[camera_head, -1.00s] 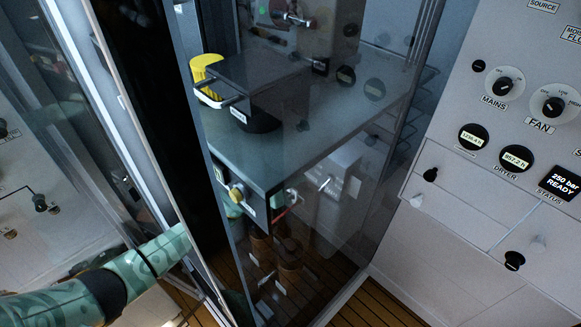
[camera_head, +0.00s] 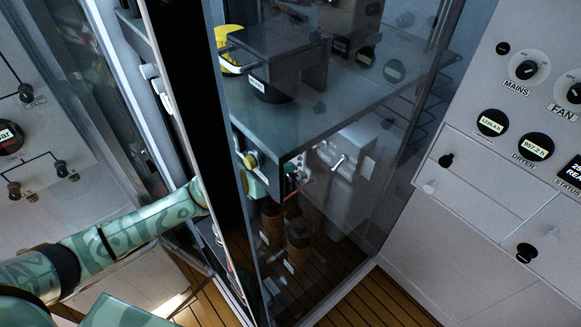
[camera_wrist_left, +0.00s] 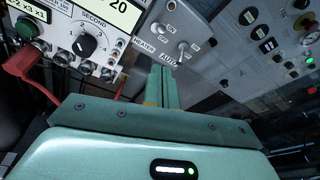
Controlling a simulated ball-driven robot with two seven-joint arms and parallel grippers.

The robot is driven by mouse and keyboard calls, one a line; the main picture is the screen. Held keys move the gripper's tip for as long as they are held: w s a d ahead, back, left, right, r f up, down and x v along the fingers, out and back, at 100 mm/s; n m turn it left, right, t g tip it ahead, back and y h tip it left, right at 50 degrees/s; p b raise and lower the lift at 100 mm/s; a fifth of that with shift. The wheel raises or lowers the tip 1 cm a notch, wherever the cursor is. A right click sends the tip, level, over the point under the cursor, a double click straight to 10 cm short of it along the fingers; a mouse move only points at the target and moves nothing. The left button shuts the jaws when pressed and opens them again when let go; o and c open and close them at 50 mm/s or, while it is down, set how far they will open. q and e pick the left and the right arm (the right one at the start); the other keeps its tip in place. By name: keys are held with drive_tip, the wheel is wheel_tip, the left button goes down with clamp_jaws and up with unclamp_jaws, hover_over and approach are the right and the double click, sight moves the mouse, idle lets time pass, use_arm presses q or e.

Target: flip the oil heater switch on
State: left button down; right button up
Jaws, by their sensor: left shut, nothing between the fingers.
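The left wrist view shows a grey panel with two metal toggle switches. The upper toggle (camera_wrist_left: 171,32) and the lower toggle (camera_wrist_left: 182,50) sit near the labels HEATER (camera_wrist_left: 143,46) and AUTO (camera_wrist_left: 169,60). I cannot make out the rest of the heater label or which way each toggle is set. My left gripper (camera_wrist_left: 163,72) is shut and empty, its green fingers just below the lower toggle; I cannot tell whether they touch it. In the head view my left arm passes behind a dark frame, and its hand is mostly hidden. My right gripper is not in view.
A unit with a dial labelled SECOND (camera_wrist_left: 87,44) and a red plug with cable (camera_wrist_left: 30,62) lie left of the fingers. In the head view, a glass enclosure (camera_head: 345,235) and dark upright frame (camera_head: 195,110) stand in front of the hand. A control panel (camera_head: 470,190) is at right.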

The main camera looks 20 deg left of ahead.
use_arm(q)
drive_tip(key=shift+s+a+r, duration=0.2)
drive_tip(key=shift+s+r, duration=0.05)
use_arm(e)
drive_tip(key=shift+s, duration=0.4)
use_arm(q)
drive_tip(key=shift+s, duration=0.1)
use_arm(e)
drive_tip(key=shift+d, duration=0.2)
